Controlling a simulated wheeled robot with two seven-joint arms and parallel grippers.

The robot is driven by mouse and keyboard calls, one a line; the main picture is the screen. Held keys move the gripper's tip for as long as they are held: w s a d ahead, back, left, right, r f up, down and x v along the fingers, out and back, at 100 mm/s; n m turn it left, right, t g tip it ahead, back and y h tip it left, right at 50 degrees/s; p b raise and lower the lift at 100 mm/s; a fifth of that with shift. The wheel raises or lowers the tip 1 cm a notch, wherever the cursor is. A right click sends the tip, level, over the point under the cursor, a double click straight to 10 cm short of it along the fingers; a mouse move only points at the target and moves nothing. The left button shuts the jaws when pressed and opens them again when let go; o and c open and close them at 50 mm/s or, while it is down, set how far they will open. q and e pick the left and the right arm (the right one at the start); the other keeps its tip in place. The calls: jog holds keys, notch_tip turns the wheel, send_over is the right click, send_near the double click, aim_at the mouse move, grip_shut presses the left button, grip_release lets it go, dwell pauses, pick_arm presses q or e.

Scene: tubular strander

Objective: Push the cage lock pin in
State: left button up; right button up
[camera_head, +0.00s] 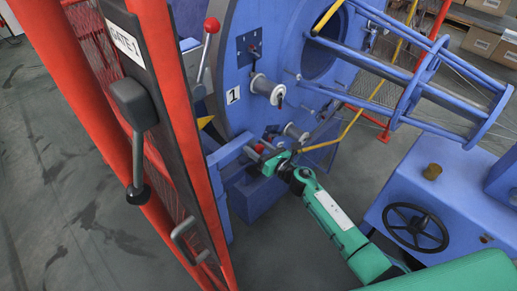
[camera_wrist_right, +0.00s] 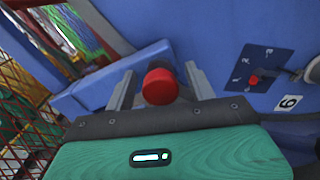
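The cage lock pin appears as a short dark rod with a round red end (camera_wrist_right: 160,86) in the right wrist view. It points toward the camera from the blue frame. A small red end (camera_head: 259,148) shows beside my gripper in the head view. My right gripper (camera_head: 272,161) is low in front of the blue machine. In the right wrist view its two grey fingers (camera_wrist_right: 161,78) stand apart, one on each side of the red end, with a gap visible on both sides. How deep the pin sits is hidden. My left gripper is not in view.
A red gate post (camera_head: 178,100) with a black handle and a "GATE 1" label stands at the left. A red-ball lever (camera_head: 211,26) and a spool (camera_head: 262,85) are above the gripper. A blue housing with a black handwheel (camera_head: 415,228) is at right.

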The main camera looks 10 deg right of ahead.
jog(key=shift+s+d+f, duration=0.1)
jog(key=shift+s+d, duration=0.2)
jog(key=shift+s, duration=0.2)
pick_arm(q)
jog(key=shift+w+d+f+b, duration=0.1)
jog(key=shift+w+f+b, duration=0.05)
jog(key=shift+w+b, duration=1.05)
pick_arm(e)
jog(key=v, duration=1.2)
jog(key=shift+s+d, duration=0.15)
jog(key=shift+s, duration=0.15)
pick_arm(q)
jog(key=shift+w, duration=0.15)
